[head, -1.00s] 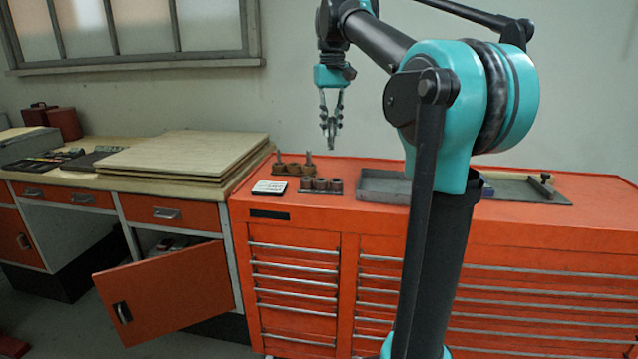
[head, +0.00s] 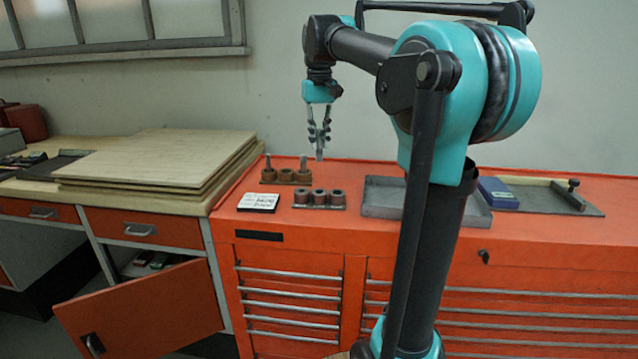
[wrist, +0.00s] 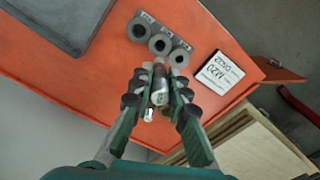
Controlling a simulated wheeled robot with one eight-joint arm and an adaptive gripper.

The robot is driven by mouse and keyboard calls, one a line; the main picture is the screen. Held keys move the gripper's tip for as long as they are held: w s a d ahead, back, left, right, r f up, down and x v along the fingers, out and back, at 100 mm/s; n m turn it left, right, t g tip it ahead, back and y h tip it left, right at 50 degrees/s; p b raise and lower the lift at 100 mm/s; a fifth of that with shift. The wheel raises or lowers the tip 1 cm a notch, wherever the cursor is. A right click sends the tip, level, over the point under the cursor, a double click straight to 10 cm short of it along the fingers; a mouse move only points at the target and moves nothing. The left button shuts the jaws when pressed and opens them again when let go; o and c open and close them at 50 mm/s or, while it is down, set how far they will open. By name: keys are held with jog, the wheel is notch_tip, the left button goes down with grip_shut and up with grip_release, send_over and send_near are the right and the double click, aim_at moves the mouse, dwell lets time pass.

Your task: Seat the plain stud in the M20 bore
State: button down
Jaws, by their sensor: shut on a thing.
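My gripper (head: 319,138) is shut on a plain grey metal stud (head: 319,153), which hangs nearly upright below the fingertips, in the air above the orange cabinet top. The wrist view shows the stud (wrist: 159,84) between the two fingers. A front block with three brown-rimmed bores (head: 319,198) stands below the stud and apart from it; the bores also show in the wrist view (wrist: 160,44). A white card (head: 258,202) left of the block has handwriting; "M20" is readable in the wrist view (wrist: 219,72). I cannot tell which bore is M20.
Behind the front block, a second row of brown collars (head: 286,176) has two upright studs. A grey tray (head: 385,207) lies to the right, with a blue box (head: 497,192) and a flat plate (head: 560,200) beyond. Stacked boards (head: 155,160) lie on the left bench.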

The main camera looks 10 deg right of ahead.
notch_tip(320, 180, down, 13)
jog(key=shift+r, duration=0.2)
dwell(0.3)
jog(key=c, duration=1.5)
grip_release()
jog(key=shift+f, duration=0.15)
notch_tip(320, 180, up, 12)
jog(key=shift+r, duration=0.2)
